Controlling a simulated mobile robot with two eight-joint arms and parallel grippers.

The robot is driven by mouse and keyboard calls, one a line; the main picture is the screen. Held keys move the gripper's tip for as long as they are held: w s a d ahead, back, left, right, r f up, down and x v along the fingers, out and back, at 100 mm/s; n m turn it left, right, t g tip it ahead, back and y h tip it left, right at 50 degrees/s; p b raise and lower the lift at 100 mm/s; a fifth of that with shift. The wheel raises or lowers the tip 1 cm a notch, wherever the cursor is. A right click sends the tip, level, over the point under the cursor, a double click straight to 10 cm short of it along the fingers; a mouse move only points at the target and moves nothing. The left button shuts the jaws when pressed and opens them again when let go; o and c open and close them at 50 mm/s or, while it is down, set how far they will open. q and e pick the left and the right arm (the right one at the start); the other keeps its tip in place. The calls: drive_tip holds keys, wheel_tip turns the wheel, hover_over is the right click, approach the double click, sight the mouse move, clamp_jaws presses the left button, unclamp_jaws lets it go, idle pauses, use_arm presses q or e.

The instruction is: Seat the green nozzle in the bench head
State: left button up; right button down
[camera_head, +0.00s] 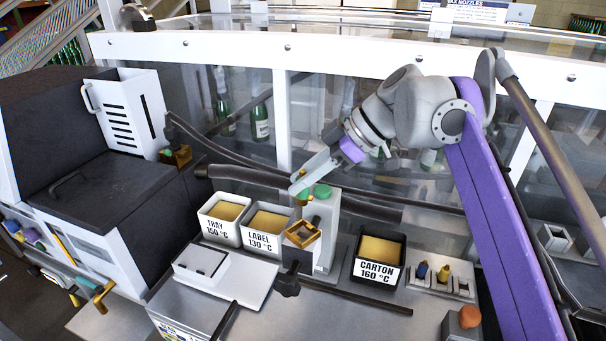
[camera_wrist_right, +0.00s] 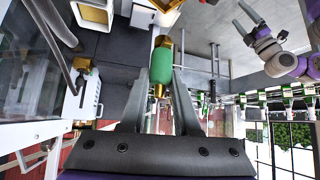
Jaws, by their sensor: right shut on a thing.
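My right gripper (camera_head: 303,186) reaches in from the right, above the bench unit. In the right wrist view its two fingers (camera_wrist_right: 161,72) are shut on the green nozzle (camera_wrist_right: 161,62), a green barrel with brass ends. In the head view a brass end shows below the fingertips. The bench head appears to be the square brass collar (camera_head: 301,234) on the pale post (camera_head: 326,232), below the gripper and apart from it. A green patch shows at the post's top; I cannot tell whether it belongs to the nozzle. My left gripper (camera_wrist_right: 250,22) shows small and open in the wrist view.
Glue tubs marked TRAY (camera_head: 212,236), LABEL (camera_head: 256,246) and CARTON (camera_head: 371,281) stand around the post. A rack (camera_head: 438,288) with a blue and a yellow nozzle stands at right. Dark hoses (camera_head: 250,176) run behind the post. A white plate (camera_head: 240,280) lies in front.

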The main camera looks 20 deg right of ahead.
sight(303, 203)
wheel_tip(303, 203, down, 4)
drive_tip(key=shift+r+b, duration=0.1)
drive_tip(key=shift+b, duration=0.7)
drive_tip(key=shift+f+b, duration=0.4)
drive_tip(key=shift+f, duration=0.55)
drive_tip(key=shift+p, duration=0.3)
drive_tip(key=shift+p, duration=0.55)
idle(0.5)
drive_tip(key=shift+f+b, duration=0.95)
drive_tip(key=shift+f, duration=1.3)
drive_tip(key=c, duration=0.6)
unclamp_jaws()
drive_tip(key=shift+o, duration=0.2)
drive_tip(key=p+v, duration=0.1)
drive_tip(key=v, duration=0.9)
drive_tip(key=shift+d+r, duration=0.25)
drive_tip(key=shift+r, duration=0.1)
